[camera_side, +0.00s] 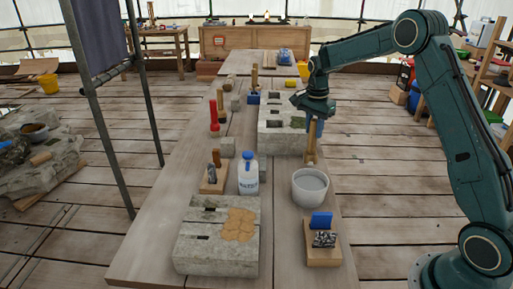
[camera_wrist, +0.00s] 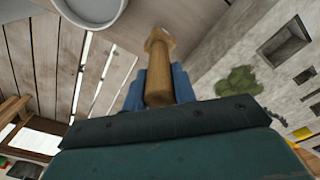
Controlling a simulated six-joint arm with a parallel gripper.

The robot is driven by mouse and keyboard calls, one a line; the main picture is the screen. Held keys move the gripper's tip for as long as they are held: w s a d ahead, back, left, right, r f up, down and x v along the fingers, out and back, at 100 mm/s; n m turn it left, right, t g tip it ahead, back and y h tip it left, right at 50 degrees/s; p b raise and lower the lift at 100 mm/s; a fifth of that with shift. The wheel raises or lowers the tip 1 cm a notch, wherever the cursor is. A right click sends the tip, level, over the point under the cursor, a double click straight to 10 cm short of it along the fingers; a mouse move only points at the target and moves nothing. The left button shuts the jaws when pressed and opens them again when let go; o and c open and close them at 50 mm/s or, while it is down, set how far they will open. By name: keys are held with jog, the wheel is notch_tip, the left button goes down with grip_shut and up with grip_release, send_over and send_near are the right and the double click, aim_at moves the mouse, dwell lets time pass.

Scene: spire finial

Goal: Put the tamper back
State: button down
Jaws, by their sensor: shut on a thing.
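The tamper (camera_side: 311,143) is a wooden rod with a wider end. My gripper (camera_side: 315,122) is shut on its upper part and holds it nearly upright behind the grey-white bucket. In the wrist view the tamper (camera_wrist: 158,75) sits between my blue fingers (camera_wrist: 160,88), its wider end pointing away from the wrist. I cannot tell whether its lower end touches the table.
The bucket (camera_side: 310,187) stands just in front of the tamper. A slotted stone block (camera_side: 279,138) is close on its left. A white bottle (camera_side: 248,175), a front stone block (camera_side: 217,250) and a wooden holder (camera_side: 323,257) stand nearer. The table's right edge is close.

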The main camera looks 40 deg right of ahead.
aim_at(313, 139)
jog(key=shift+f, duration=2.15)
jog(key=c, duration=1.1)
grip_release()
jog(key=r, duration=1.1)
jog(key=shift+a+r, duration=0.25)
jog(key=shift+a, duration=0.1)
jog(key=shift+r, duration=0.35)
